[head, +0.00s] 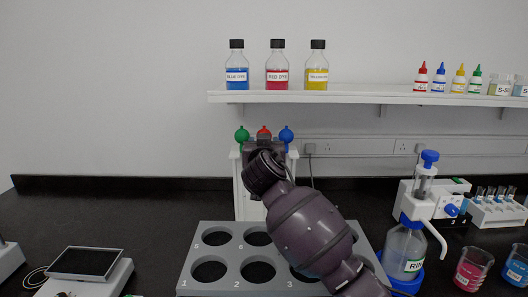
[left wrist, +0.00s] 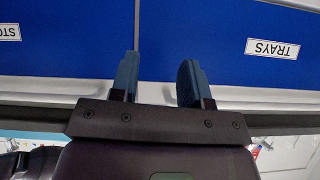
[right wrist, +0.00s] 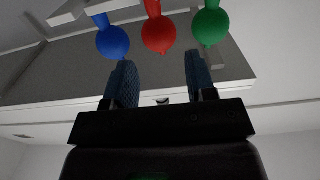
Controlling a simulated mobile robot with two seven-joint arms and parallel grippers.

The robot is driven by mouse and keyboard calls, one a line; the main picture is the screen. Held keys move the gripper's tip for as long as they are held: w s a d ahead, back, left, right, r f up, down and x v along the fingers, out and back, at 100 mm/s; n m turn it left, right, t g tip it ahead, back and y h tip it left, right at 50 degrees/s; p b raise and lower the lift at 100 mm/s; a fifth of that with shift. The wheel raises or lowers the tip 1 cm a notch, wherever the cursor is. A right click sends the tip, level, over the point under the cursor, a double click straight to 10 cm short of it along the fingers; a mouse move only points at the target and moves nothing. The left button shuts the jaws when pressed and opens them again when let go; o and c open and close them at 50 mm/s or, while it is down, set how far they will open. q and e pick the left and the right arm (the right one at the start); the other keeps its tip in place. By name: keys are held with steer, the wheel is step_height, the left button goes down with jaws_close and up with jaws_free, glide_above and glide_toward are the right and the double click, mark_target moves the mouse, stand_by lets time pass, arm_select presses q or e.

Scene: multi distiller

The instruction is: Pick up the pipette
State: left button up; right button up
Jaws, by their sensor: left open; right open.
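Three pipettes with coloured bulbs stand in a white rack (head: 240,185): green bulb (head: 242,135), red bulb (head: 264,131) and blue bulb (head: 286,135). My right gripper (right wrist: 160,72) is open and empty. In the right wrist view the red bulb (right wrist: 158,35) lies just beyond the gap between its fingers. The blue bulb (right wrist: 113,43) is beyond the left finger and the green bulb (right wrist: 210,25) beyond the right one. In the head view my right arm hides the fingers and part of the rack. My left gripper (left wrist: 157,75) is open and empty, facing blue labelled panels.
A grey tray (head: 190,262) with several round holes lies in front of the rack, partly behind my arm. A bottle with a dispenser (head: 405,250) and beakers (head: 472,268) stand at the right. A scale (head: 88,265) is at the left. A white shelf (head: 350,97) with bottles hangs above.

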steer(key=w+b, duration=0.1)
steer(key=w, duration=0.6)
steer(key=shift+w, duration=0.3)
arm_select(q)
steer(key=shift+w+d+f, duration=0.1)
steer(key=shift+w+f, duration=0.15)
steer(key=shift+w, duration=0.15)
arm_select(e)
steer(key=shift+c, duration=0.2)
steer(key=shift+c, duration=1)
steer(key=shift+r, duration=0.1)
